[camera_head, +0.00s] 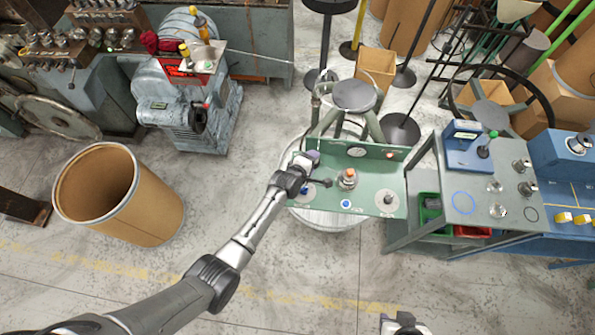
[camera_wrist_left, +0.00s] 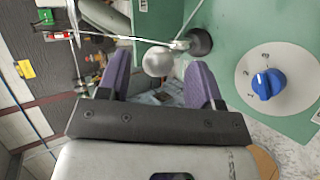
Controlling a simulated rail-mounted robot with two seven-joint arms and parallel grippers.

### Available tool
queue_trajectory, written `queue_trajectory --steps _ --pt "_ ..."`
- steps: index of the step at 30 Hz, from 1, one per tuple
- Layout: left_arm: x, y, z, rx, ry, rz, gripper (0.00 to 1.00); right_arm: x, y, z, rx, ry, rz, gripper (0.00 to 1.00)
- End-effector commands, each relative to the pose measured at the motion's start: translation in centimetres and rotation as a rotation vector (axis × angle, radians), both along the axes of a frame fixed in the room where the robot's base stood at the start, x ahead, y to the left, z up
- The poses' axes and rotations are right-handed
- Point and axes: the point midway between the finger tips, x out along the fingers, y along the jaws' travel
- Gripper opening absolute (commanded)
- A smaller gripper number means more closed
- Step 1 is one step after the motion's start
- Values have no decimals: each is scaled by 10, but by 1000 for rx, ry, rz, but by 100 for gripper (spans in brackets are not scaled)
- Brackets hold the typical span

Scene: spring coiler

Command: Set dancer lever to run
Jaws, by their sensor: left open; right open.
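The dancer lever (camera_wrist_left: 180,45) shows in the left wrist view as a thin rod with a pale rounded knob (camera_wrist_left: 158,63), rising from a black base (camera_wrist_left: 201,41) on a green panel. In the head view the green panel (camera_head: 372,175) is at the centre, and my left gripper (camera_head: 305,161) is over its left end, hiding most of the lever. My left gripper also shows in the left wrist view (camera_wrist_left: 152,76), its purple fingers apart. The lever knob appears between the fingertips; I cannot tell whether they touch it. My right gripper (camera_head: 403,323) is at the bottom edge, mostly cut off.
An orange-topped part (camera_head: 348,177) stands mid-panel. A grey bench (camera_head: 478,205) is to the right, a brown drum (camera_head: 145,215) to the left.

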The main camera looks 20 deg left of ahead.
Motion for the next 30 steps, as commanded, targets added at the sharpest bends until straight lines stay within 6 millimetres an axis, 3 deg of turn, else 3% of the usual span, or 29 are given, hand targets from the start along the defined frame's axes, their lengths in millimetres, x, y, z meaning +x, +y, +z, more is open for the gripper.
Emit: queue_trajectory --steps 15,22,30 --pt "-69 22 44 1 -1 2 60 1 1 12 3 -2 -2 43" --pt "-87 28 55 1 -1 0 60 0 0 13 -1 -1 1 43" --pt "-93 30 59 2 -1 0 60 0 -2 13 -7 -1 4 43"
